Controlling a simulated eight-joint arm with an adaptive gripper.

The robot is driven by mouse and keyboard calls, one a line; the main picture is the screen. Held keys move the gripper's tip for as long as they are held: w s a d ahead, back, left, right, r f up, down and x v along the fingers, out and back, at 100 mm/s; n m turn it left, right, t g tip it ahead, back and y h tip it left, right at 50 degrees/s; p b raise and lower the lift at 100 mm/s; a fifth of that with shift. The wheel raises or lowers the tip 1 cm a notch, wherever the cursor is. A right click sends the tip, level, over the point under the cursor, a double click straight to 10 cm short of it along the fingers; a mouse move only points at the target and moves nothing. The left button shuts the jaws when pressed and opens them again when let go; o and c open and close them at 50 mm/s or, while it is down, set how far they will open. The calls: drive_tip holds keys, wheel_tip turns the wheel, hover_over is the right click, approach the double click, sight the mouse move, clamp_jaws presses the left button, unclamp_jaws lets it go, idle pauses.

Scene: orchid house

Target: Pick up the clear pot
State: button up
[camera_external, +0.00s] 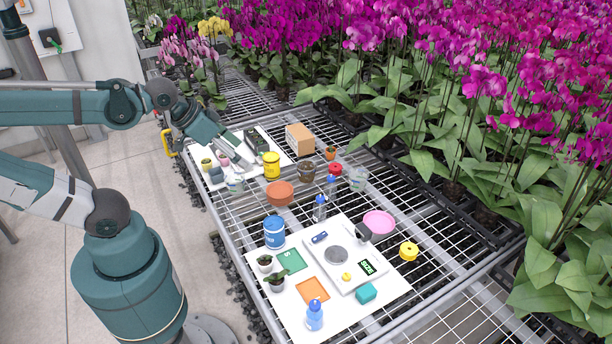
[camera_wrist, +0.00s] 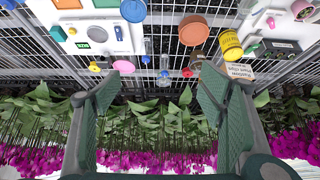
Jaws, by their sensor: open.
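Two clear, see-through pots show in the external view. One clear pot (camera_external: 357,179) stands on the wire bench right of a red object. Another clear pot (camera_external: 235,184) stands left of the yellow can, by the edge of the far white board. My gripper (camera_external: 229,143) is above the bench's far left part, over the far board. In the wrist view its two green-padded fingers are wide apart, and the gripper (camera_wrist: 158,112) is empty.
A yellow can (camera_external: 271,165), terracotta bowl (camera_external: 279,193), brown pot (camera_external: 306,172) and red object (camera_external: 335,169) stand among the clear pots. A cardboard box (camera_external: 299,138) is behind. Dense orchids (camera_external: 440,110) line the bench's right side. A near white board (camera_external: 292,320) holds several items.

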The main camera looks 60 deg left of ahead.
drive_tip(key=shift+a, duration=0.1)
drive_tip(key=n+g+b, duration=0.2)
drive_tip(key=n+g, duration=0.5)
drive_tip(key=n, duration=0.3)
hover_over(233, 173)
drive_tip(key=s+d, duration=0.1)
drive_tip(key=d, duration=0.3)
wheel_tip(233, 173, down, 24)
drive_tip(key=shift+a+f, duration=0.1)
drive_tip(key=shift+f, duration=0.05)
drive_tip(key=shift+f, duration=1.2)
